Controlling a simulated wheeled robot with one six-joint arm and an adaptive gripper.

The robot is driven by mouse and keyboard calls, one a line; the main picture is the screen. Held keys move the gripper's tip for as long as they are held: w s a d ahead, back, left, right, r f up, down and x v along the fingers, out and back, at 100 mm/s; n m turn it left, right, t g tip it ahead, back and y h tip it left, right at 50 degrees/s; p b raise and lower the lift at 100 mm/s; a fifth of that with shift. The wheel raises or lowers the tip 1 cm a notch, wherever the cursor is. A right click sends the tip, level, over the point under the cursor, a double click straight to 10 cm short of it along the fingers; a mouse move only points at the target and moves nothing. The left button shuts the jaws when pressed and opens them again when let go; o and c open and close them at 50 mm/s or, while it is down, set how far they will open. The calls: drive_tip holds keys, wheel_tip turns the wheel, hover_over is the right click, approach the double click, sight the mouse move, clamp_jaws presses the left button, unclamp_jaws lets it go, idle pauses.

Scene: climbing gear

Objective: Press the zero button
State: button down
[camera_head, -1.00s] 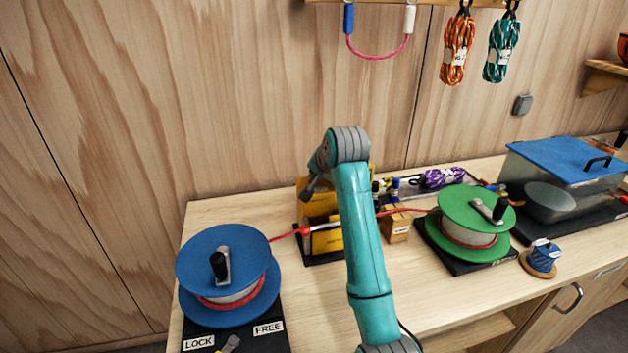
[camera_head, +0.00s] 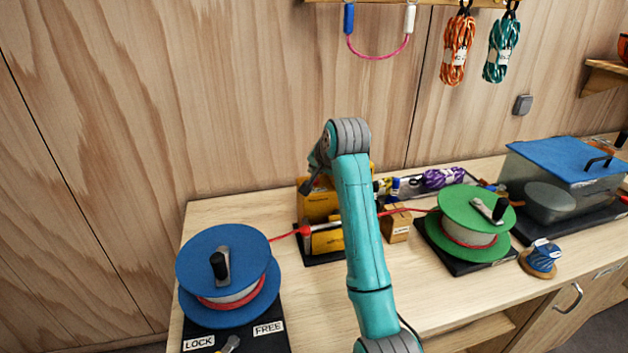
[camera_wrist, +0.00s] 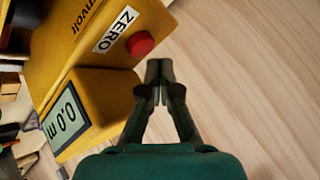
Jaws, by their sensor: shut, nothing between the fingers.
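The red zero button (camera_wrist: 141,44) shows in the wrist view on the yellow rope meter (camera_wrist: 90,55), beside a white label reading ZERO (camera_wrist: 116,29). The meter's display (camera_wrist: 66,117) reads 0.0 m. My gripper (camera_wrist: 159,68) is shut and empty, its fingertips just right of and below the button in that picture. A gap shows between tips and button; their depth apart is hard to judge. In the head view the yellow meter (camera_head: 318,205) stands on the bench partly behind my arm. The button and my fingertips are hidden there.
A blue reel (camera_head: 222,262) with a LOCK/FREE base stands left, a green reel (camera_head: 477,222) right. A red rope (camera_head: 392,211) runs between them through the meter. A small cardboard box (camera_head: 396,224) sits right of my arm.

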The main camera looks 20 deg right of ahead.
drive_tip(key=shift+r, duration=2.5)
